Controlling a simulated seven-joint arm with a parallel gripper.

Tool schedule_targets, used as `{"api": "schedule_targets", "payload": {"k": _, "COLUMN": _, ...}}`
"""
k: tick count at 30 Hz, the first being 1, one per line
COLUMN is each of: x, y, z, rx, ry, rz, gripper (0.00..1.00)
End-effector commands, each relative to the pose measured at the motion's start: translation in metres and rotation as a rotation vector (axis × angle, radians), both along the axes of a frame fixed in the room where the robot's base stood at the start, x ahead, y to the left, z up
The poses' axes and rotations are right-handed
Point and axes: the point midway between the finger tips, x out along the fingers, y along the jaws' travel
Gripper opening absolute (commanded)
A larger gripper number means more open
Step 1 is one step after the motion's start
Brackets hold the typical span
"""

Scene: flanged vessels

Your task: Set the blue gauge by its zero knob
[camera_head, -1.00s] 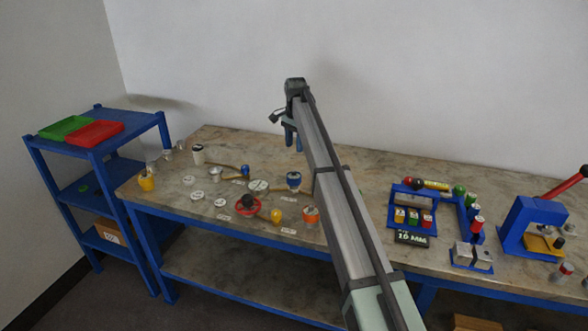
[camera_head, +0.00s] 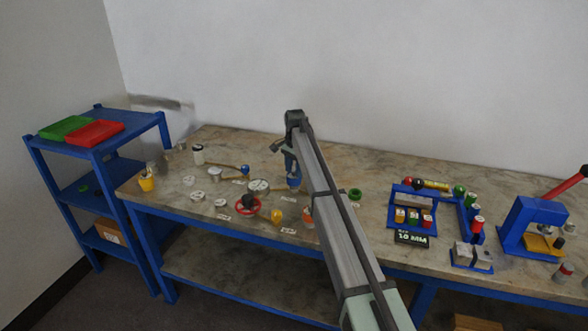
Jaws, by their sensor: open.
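A small upright piece with a blue band (camera_head: 294,184), which looks like the blue gauge, stands on the bench top. My gripper (camera_head: 290,168) is open and points down right over it. The fingers overlap its top in this view, so I cannot tell whether they touch it. Its zero knob and any dial face are hidden or too small to make out.
To the left stand a lever with a blue ball (camera_head: 245,170), a red handwheel (camera_head: 247,205) and a yellow knob (camera_head: 277,215). An orange piece (camera_head: 308,213) is partly behind my arm. A green ring (camera_head: 355,194) and a blue rack (camera_head: 412,207) are to the right.

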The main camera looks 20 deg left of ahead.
Motion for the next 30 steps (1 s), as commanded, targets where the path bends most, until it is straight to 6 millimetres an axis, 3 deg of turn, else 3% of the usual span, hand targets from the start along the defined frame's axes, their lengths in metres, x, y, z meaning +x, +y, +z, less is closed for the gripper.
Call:
{"api": "schedule_targets", "payload": {"k": 4, "x": 0.0000, "y": 0.0000, "z": 0.0001, "rx": 0.000, "ry": 0.000, "rz": 0.000, "gripper": 0.47}}
{"api": "schedule_targets", "payload": {"k": 19, "x": 0.0000, "y": -0.0001, "z": 0.0004, "rx": 0.000, "ry": 0.000, "rz": 0.000, "gripper": 0.00}}
{"api": "schedule_targets", "payload": {"k": 30, "x": -0.0001, "y": -0.0002, "z": 0.0003, "rx": 0.000, "ry": 0.000, "rz": 0.033, "gripper": 0.00}}
